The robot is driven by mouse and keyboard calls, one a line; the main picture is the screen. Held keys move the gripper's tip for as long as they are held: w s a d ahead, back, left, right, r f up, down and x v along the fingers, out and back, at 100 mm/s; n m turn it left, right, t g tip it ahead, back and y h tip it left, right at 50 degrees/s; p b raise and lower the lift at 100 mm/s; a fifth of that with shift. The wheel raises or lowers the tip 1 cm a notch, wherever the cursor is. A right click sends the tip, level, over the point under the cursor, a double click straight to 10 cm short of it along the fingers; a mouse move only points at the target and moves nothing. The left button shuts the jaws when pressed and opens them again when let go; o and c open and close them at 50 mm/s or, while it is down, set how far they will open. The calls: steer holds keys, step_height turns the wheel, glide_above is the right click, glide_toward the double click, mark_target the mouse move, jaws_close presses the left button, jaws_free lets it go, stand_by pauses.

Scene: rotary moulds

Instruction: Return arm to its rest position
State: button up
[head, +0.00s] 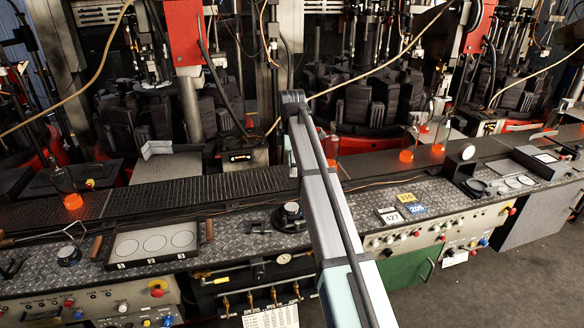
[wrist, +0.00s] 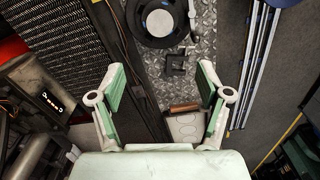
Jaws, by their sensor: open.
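My arm (head: 325,200) rises from the bottom middle of the head view and reaches over the metal bench towards the conveyor. Its end joint is near the conveyor's far side, and the gripper itself cannot be made out there. In the wrist view my gripper (wrist: 160,78) is open, its two green-padded fingers wide apart. Nothing is between the fingers. They hang above the strip of bench and dark conveyor edge, apart from any object.
Glowing orange glass pieces stand along the conveyor (head: 230,185), at left (head: 73,201) and right (head: 406,155). The bench holds a three-circle plate (head: 155,243), a round dark fixture (head: 291,216) and a small black bracket (wrist: 175,65). Moulding machines fill the back. Floor (head: 480,290) at lower right is clear.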

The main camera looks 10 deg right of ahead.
steer(key=shift+r, duration=0.6)
